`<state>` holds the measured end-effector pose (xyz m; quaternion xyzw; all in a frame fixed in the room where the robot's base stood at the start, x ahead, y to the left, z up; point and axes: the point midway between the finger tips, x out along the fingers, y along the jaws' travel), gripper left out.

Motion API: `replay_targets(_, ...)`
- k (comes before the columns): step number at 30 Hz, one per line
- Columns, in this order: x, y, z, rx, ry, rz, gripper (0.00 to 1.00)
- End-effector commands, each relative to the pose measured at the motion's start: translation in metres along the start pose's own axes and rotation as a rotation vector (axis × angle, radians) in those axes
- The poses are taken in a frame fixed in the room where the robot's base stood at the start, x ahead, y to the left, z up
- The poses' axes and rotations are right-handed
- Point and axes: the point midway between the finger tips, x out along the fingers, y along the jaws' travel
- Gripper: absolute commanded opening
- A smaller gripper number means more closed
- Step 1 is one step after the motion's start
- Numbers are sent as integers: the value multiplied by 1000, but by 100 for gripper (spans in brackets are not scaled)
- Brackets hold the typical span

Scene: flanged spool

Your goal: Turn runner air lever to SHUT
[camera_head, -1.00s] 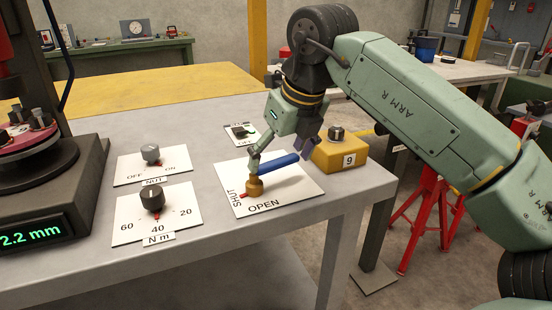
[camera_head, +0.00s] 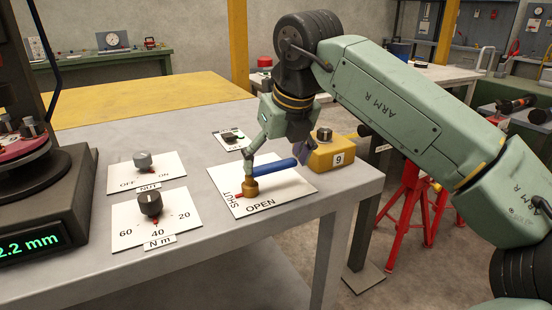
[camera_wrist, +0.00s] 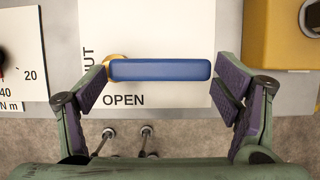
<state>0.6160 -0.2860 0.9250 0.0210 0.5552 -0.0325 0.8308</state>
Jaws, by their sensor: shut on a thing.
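The runner air lever has a blue handle (camera_head: 276,169) on a brass hub (camera_head: 250,188), standing on a white plate (camera_head: 288,188). The handle points right from the hub, level across the wrist view (camera_wrist: 160,70). SHUT is printed at the plate's left side and OPEN along its front edge. A small red mark lies left of the hub, near SHUT. My gripper (camera_head: 274,160) is shut on the handle lengthwise, with one finger by the hub and the other at the free end. In the wrist view my gripper (camera_wrist: 160,85) shows both fingers.
A small switch plate (camera_head: 231,138) lies behind. Left are the NUT knob (camera_head: 142,160), the N m dial (camera_head: 150,205) and a dark machine with a green display (camera_head: 30,244). The table's front edge is near.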

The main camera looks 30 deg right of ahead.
Motion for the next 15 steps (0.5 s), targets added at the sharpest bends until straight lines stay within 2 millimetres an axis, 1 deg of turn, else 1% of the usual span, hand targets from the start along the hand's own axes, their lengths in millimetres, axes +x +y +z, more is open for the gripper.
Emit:
replay_targets(7,0,0,0,7,0,-1,33)
replay_targets(8,0,0,0,7,0,-1,84)
replay_targets(15,0,0,0,5,0,0,100)
